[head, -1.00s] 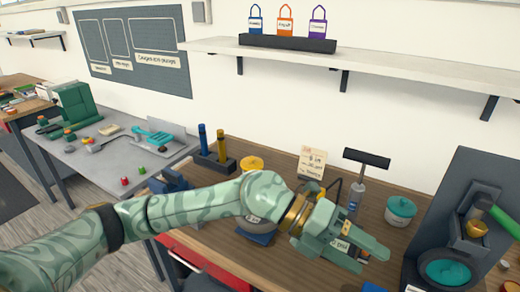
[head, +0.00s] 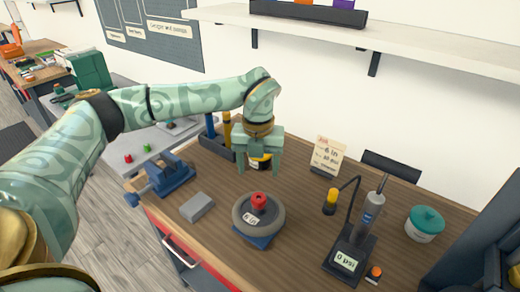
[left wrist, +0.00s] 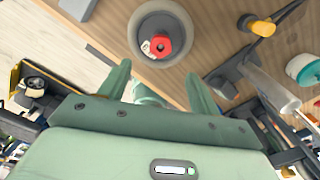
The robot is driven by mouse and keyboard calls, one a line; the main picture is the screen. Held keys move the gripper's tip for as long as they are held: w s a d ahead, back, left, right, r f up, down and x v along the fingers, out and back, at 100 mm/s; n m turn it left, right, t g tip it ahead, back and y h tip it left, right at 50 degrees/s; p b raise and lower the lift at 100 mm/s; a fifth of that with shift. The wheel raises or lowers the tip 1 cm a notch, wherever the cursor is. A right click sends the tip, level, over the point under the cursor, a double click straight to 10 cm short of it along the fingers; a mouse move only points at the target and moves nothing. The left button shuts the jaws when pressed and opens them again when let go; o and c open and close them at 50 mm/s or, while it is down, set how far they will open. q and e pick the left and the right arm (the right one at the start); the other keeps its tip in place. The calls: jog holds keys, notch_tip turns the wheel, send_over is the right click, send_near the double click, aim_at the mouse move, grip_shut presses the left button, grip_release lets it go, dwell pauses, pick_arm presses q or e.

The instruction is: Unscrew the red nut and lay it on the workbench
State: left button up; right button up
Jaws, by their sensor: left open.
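The red nut (head: 258,198) sits at the middle of a grey wheel (head: 275,222) that lies flat on a blue base (head: 252,240) on the wooden workbench (head: 300,205). In the left wrist view the nut (left wrist: 157,46) shows on the wheel's hub, beyond the fingertips and roughly between them. My left gripper (head: 259,171) points down with its fingers spread. It is empty and appears above and behind the nut, apart from it. Its two fingers (left wrist: 160,77) also show in the left wrist view. My right gripper is not in view.
A blue vise (head: 170,175) and a grey block (head: 197,207) stand left of the wheel. A grey tool on a stand with a display (head: 346,260) and a teal-lidded jar (head: 425,222) stand right. A note card (head: 327,155) stands behind. Bare bench lies between them.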

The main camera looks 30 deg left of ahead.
aim_at(259, 199)
pick_arm(q)
notch_tip(259, 199, down, 10)
jog(key=shift+r+b, duration=0.1)
jog(key=shift+b, duration=0.4)
jog(key=shift+f, duration=0.3)
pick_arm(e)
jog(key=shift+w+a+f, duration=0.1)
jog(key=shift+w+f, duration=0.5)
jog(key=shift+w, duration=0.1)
